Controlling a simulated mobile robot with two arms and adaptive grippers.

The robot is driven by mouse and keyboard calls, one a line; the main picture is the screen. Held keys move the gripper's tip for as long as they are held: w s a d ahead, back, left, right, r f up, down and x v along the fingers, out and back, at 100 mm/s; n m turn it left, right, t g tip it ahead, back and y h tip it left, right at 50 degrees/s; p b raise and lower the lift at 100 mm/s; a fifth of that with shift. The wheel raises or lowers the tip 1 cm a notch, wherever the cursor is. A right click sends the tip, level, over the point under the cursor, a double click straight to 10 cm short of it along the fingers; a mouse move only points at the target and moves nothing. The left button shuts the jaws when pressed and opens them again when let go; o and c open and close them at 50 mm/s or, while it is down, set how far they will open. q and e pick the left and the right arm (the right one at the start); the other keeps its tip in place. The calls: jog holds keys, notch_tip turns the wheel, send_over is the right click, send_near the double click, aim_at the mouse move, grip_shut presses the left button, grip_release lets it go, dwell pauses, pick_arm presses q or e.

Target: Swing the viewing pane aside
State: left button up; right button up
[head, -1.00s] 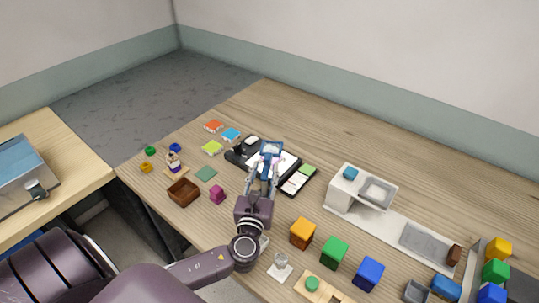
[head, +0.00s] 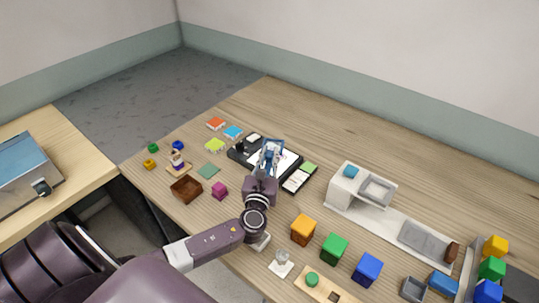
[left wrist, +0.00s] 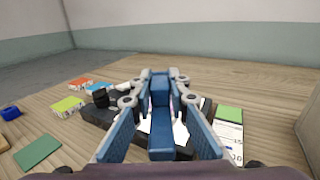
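My left gripper (head: 270,148) reaches over a dark device (head: 240,156) with a white face, in the middle of the table in the head view. A small blue part, perhaps the viewing pane, shows at the fingertips and is largely hidden by the gripper. In the left wrist view, the two blue-grey fingers of the left gripper (left wrist: 160,80) come close together at the tips, with a blue strip between them. I cannot tell whether that strip is the pane or part of the gripper, nor whether the fingers hold it. My right gripper is out of view.
A white card with a green top (head: 299,178) lies right of the device. Orange (head: 216,124), blue (head: 233,132) and lime (head: 215,145) pieces lie left. A white stand (head: 340,185) is right.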

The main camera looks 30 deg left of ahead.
pick_arm(q)
grip_shut()
jog(key=shift+s+a+r+n+g+y+p, duration=0.1)
jog(key=shift+a+n+g+y+p, duration=0.1)
jog(key=shift+n+g+y, duration=0.25)
jog(key=shift+s+a+n+g+y+p, duration=0.15)
jog(key=shift+n+g+y, duration=0.1)
jog(key=shift+n+y, duration=0.4)
jog(key=shift+s+a+n+g+y, duration=0.25)
jog(key=shift+a+n+g+y, duration=0.1)
jog(key=shift+n+g+y, duration=0.45)
jog(key=shift+s+a+n+g+y, duration=0.35)
jog(key=shift+g+y, duration=0.25)
jog(key=shift+y, duration=0.4)
jog(key=shift+w, duration=0.15)
jog(key=o, duration=0.7)
grip_release()
jog(key=shift+d, duration=0.1)
jog(key=v, duration=1.2)
